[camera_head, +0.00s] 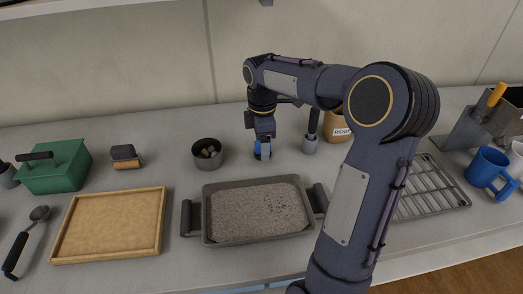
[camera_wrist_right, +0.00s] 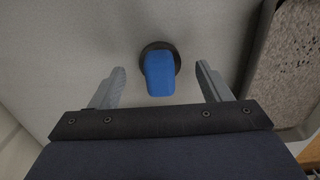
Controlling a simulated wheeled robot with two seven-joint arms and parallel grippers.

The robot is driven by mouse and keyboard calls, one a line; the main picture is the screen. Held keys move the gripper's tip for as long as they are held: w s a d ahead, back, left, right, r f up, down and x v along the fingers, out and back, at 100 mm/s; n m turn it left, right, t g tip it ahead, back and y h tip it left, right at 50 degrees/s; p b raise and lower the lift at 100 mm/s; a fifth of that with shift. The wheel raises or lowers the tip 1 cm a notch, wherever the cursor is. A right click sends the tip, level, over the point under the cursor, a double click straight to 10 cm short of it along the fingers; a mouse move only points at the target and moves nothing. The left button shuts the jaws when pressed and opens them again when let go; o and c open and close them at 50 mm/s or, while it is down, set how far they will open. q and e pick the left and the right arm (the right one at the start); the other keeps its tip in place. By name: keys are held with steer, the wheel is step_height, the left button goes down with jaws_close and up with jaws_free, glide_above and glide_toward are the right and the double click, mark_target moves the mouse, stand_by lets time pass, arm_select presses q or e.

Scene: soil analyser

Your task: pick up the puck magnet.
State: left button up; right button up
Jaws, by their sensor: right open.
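The puck magnet shows in the right wrist view as a blue block-shaped grip (camera_wrist_right: 160,74) on a dark round base (camera_wrist_right: 157,47). In the head view its blue part (camera_head: 258,146) is partly hidden by my right gripper (camera_head: 262,152), which points down at it behind the tray. In the right wrist view my right gripper (camera_wrist_right: 160,88) is open, with one finger on each side of the blue grip and a gap on both sides. Neither finger touches it. My left gripper is in neither view.
A tray of grey soil (camera_head: 209,228) stands just in front of the magnet. A dark pot with lumps (camera_head: 207,163) is to its left, and a grey upright tool with a dark handle (camera_head: 310,145) is close on its right. A wire rack (camera_head: 437,190) and blue mug (camera_head: 486,169) are further right.

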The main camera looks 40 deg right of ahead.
steer(key=shift+f, duration=0.7)
steer(key=c, duration=1.4)
steer(key=shift+r, duration=0.55)
step_height(320, 180, up, 2)
steer(key=shift+r+p, duration=0.2)
steer(key=shift+p, duration=0.1)
steer(key=s+a+r, duration=0.4)
steer(key=s, duration=0.1)
steer(key=s+a+r, duration=0.5)
steer(key=shift+s+a+r, duration=0.2)
steer(key=shift+a+r, duration=0.05)
steer(key=shift+r, duration=0.05)
